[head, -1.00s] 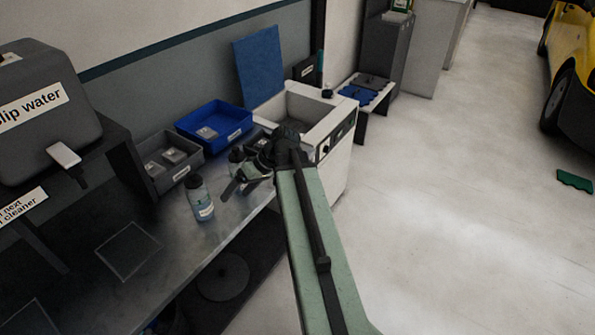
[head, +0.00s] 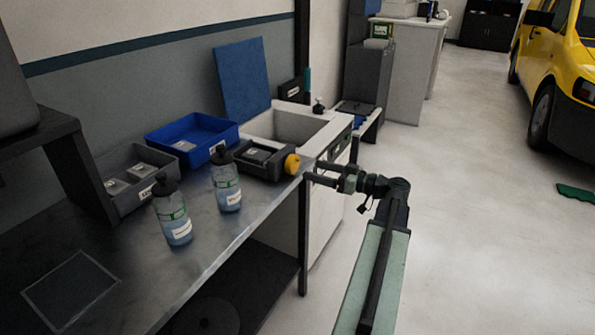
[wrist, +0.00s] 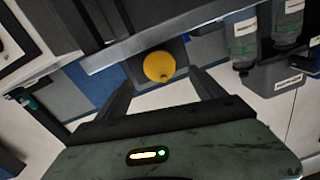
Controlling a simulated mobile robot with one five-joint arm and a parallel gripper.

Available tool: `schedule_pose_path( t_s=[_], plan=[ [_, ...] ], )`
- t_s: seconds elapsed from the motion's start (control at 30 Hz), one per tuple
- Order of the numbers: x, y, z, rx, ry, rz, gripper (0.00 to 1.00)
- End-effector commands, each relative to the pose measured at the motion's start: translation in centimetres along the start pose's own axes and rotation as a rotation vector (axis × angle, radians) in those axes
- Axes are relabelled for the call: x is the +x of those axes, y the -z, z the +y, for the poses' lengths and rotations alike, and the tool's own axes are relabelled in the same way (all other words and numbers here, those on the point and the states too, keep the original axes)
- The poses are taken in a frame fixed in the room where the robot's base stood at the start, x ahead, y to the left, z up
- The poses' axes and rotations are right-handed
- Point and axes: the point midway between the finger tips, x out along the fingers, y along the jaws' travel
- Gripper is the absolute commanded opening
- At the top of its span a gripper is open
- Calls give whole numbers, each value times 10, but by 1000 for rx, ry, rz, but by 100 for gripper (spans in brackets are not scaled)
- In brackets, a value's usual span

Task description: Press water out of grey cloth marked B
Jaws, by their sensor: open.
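A dark press-like box (head: 246,160) sits at the bench's right end, with a yellow knob (head: 292,163) on its near side. A small grey piece lies in its top; I cannot read any B on it. Other grey folded pieces lie in the grey bin (head: 125,200). My gripper (head: 314,172) is open and empty, just right of the knob and apart from it. In the wrist view, the yellow knob (wrist: 158,67) shows between and beyond the open fingers.
Two labelled bottles (head: 174,220) (head: 227,186) stand on the bench (head: 185,268). A blue bin (head: 190,138) is behind them. A white sink unit (head: 322,205) stands beyond the bench end.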

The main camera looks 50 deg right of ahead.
Motion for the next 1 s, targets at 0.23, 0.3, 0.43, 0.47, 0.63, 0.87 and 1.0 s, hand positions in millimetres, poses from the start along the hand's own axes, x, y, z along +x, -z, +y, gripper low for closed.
schedule_pose_path(
  t_s=[0.23, 0.3, 0.43, 0.47, 0.63, 0.87, 1.0],
  plan=[
    [41, 1, 2, 1, -3, -1, 79],
    [51, 1, 3, 1, -6, 0, 79],
    [64, 1, 4, 2, -8, 0, 79],
    [66, 1, 4, 2, -9, 0, 79],
    [68, 0, 4, 2, -10, 0, 79],
    [67, 0, 4, 2, -10, 0, 43],
    [67, 0, 4, 2, -10, 0, 17]
  ],
)
